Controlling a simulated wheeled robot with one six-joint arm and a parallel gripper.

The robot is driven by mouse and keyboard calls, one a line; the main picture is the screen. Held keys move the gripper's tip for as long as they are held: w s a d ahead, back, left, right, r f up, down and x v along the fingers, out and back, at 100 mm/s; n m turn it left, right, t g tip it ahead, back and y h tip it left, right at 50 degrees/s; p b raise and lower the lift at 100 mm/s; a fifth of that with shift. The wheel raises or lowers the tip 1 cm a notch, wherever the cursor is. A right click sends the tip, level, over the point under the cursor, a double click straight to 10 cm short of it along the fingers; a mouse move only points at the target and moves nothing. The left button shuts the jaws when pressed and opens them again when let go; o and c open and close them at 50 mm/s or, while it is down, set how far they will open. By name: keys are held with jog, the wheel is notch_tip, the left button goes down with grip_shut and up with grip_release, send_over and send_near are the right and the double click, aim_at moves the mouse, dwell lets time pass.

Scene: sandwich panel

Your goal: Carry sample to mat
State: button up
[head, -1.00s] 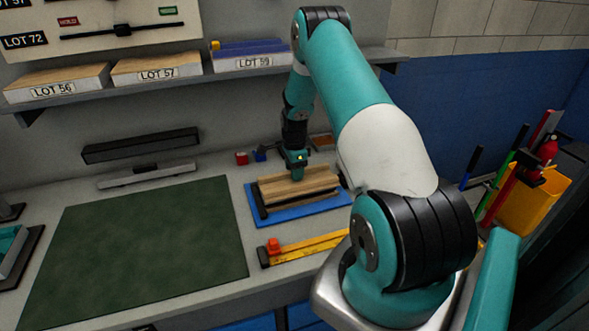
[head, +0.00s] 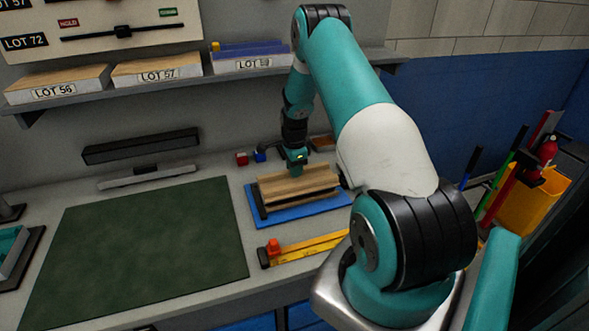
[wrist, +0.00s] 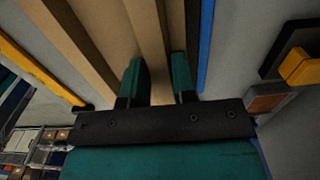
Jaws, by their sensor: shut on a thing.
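The sample, a wood-faced panel (head: 290,182), is at the blue mat (head: 297,214) on the bench. My gripper (head: 296,168) reaches down at the panel's back edge. In the wrist view my gripper (wrist: 157,65) has its two teal fingers on either side of a wooden piece of the sample (wrist: 146,30), shut on it. The fingertip contact is partly hidden. I cannot tell whether the sample is clear of the blue mat. The dark green mat (head: 140,245) lies flat and empty to the left.
A yellow bar with a red knob (head: 300,248) lies in front of the blue mat. Small red (head: 242,158) and blue (head: 260,155) blocks stand behind it. A black bar fixture (head: 142,146) is behind the green mat. The shelf (head: 200,88) overhangs the back.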

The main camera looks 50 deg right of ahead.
jog(key=shift+r+p, duration=1.85)
jog(key=shift+r, duration=1.5)
jog(key=w+a, duration=0.5)
jog(key=a, duration=0.5)
jog(key=shift+w+a+b, duration=0.3)
jog(key=shift+a+b, duration=0.05)
jog(key=shift+a, duration=0.1)
jog(key=w+a, duration=0.3)
jog(key=a, duration=0.2)
jog(key=shift+a+b, duration=0.2)
jog(key=shift+b, duration=0.1)
jog(key=shift+w+a+b, duration=0.1)
jog(key=shift+w+a, duration=0.3)
jog(key=shift+a, duration=0.45)
jog(key=shift+w+a+b, duration=0.1)
jog(key=shift+w+a, duration=0.35)
jog(key=shift+a, duration=0.4)
jog(key=shift+w+a+b, duration=0.1)
jog(key=shift+w+a, duration=0.3)
jog(key=shift+a, duration=0.45)
jog(key=shift+w+a+r+b, duration=0.1)
jog(key=shift+w+a+b, duration=0.25)
jog(key=shift+w+a, duration=1.05)
jog(key=shift+w+a+f+b, duration=0.1)
jog(key=shift+w+a+b, duration=0.3)
jog(key=shift+a, duration=1.75)
jog(key=shift+w+a+r+b, duration=0.1)
jog(key=shift+w+a+b, duration=0.15)
jog(key=shift+w+a, duration=1.15)
jog(key=shift+s+a, duration=0.4)
